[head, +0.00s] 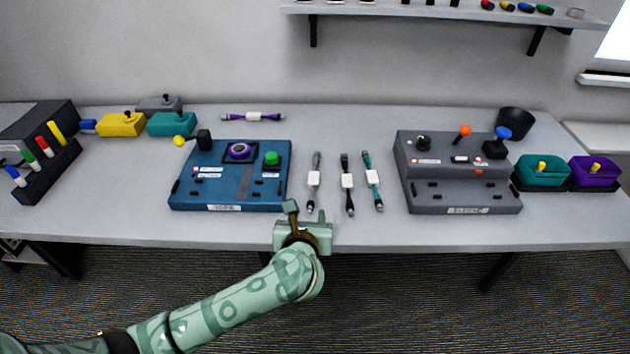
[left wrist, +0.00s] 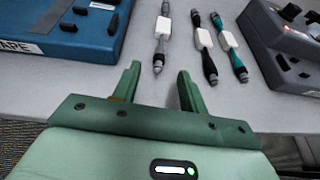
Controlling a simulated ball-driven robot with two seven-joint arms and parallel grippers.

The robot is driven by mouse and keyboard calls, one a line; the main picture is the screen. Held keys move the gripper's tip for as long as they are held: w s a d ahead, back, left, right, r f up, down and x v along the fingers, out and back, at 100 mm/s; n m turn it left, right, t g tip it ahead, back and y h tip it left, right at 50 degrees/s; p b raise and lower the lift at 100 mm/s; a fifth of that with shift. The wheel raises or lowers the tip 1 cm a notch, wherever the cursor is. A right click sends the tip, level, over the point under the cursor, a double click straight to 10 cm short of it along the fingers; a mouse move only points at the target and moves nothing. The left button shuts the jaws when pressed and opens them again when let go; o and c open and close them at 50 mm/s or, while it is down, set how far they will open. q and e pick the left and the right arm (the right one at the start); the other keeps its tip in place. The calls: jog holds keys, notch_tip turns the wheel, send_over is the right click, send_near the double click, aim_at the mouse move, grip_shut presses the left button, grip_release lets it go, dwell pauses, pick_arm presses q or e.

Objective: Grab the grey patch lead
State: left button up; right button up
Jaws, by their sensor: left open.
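The grey patch lead (head: 315,180) lies on the table between the blue box and the grey box, with a white tag around its middle. In the left wrist view the grey patch lead (left wrist: 162,34) lies ahead of the fingers, its near tip just beyond the gap between them. My left gripper (head: 306,212) is open and empty at the table's front edge, just short of the lead. Its two green fingers also show in the left wrist view (left wrist: 158,80). My right gripper is not in view.
A black lead (head: 347,184) and a teal lead (head: 372,181) lie just right of the grey one. The blue box (head: 230,175) stands to the left, the grey box (head: 457,172) to the right. A purple lead (head: 252,117) lies at the back.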

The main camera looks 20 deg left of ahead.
aim_at(310, 204)
pick_arm(q)
jog(key=shift+w+a+f, duration=0.2)
jog(key=shift+w+f, duration=0.05)
jog(key=shift+w, duration=0.35)
jog(key=b+x, duration=0.2)
jog(key=x, duration=0.2)
jog(key=shift+w+f, duration=0.2)
jog(key=shift+w, duration=0.1)
jog(key=shift+r, duration=0.1)
jog(key=shift+c, duration=1)
grip_shut()
